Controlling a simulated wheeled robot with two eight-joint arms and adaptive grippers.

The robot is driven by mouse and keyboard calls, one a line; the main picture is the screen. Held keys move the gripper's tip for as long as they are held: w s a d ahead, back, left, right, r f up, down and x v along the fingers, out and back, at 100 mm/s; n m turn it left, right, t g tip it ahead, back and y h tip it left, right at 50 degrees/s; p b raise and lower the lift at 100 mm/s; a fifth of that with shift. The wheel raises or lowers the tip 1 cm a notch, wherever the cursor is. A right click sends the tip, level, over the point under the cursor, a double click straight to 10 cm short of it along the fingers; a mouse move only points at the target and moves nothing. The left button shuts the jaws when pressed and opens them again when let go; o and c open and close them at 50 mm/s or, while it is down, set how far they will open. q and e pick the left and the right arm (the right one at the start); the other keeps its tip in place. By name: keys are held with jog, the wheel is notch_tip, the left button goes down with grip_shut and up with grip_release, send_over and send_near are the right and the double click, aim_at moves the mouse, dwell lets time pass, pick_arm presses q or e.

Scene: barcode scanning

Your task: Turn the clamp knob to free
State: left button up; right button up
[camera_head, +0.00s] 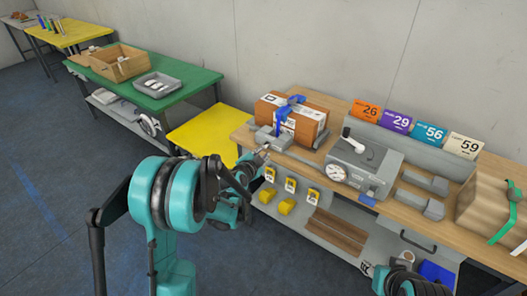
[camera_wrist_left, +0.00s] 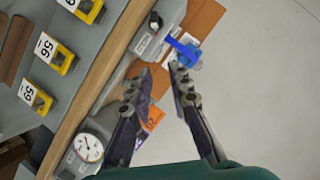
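A cardboard box (camera_head: 301,121) stands on the wooden workbench with a blue clamp (camera_head: 288,105) over it. The blue clamp also shows in the left wrist view (camera_wrist_left: 186,50), just beyond my fingertips. A grey fixture (camera_head: 268,138) sits at the near side of the box. A small dark knob (camera_wrist_left: 155,20) shows on grey metal in the wrist view; I cannot tell if it is the clamp knob. My left gripper (camera_head: 263,152) is at the bench's front edge, near the fixture. In the wrist view its fingers (camera_wrist_left: 162,71) are apart, with nothing visibly held.
A grey device with a dial gauge (camera_head: 336,173) stands right of the box. Numbered cards (camera_head: 397,119) stand behind it. Grey blocks (camera_head: 421,205) and a brown box (camera_head: 487,211) are farther right. Yellow tagged holders (camera_head: 290,184) hang below the bench edge. A green table (camera_head: 195,84) is at left.

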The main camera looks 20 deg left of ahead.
pick_arm(q)
jog(key=m+t+y, duration=0.1)
send_near(266, 146)
jog(key=f, duration=0.1)
jog(key=b+x, duration=0.2)
jog(key=x, duration=0.6)
jog(key=shift+a+b, duration=0.3)
jog(key=shift+a, duration=0.05)
grip_shut()
